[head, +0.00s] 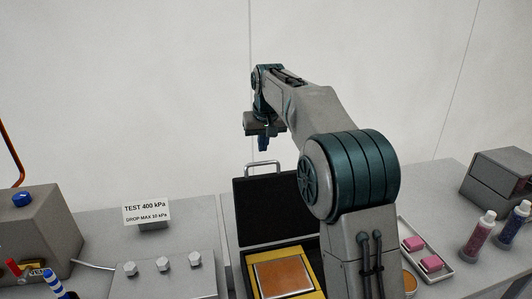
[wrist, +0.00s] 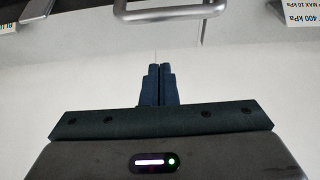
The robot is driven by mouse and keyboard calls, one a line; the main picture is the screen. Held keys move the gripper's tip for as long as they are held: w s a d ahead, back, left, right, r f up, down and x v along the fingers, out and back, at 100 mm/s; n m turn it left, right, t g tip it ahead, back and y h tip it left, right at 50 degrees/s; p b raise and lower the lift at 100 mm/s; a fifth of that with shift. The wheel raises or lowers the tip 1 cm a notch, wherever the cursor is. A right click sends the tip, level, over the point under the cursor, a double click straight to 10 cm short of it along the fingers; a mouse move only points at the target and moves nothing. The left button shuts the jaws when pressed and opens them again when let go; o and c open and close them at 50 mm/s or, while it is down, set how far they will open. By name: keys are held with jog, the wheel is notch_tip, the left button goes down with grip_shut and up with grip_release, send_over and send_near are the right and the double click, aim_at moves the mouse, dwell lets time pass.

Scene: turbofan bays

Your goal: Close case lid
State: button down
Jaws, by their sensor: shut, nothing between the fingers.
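The case lid (head: 264,204) stands open and upright at the back of the case, its dark lining facing me. A metal handle (head: 263,164) sticks up from the lid's top edge; the handle also shows at the top of the wrist view (wrist: 170,14). The case body (head: 312,266) is yellow inside and holds a brown panel in a metal frame (head: 284,278). My gripper (head: 263,146) is above the handle and looks apart from it. In the wrist view my gripper (wrist: 157,68) has its fingers together and empty. My arm hides the case's right side.
A sign (head: 147,213) and a grey block with several knobs (head: 162,264) are left of the case. A tray with pink blocks (head: 424,250), two bottles (head: 479,234) and a grey box (head: 500,175) are on the right. A plain wall is behind.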

jog(key=shift+s+d+f, duration=0.1)
jog(key=shift+s+f, duration=0.1)
jog(key=shift+s, duration=0.4)
jog(key=shift+s+d+f, duration=0.15)
jog(key=shift+s+f, duration=0.1)
jog(key=shift+s, duration=0.3)
jog(key=shift+s+d+f, duration=0.1)
jog(key=shift+s+f, duration=0.1)
jog(key=shift+s, duration=0.4)
jog(key=shift+s, duration=0.1)
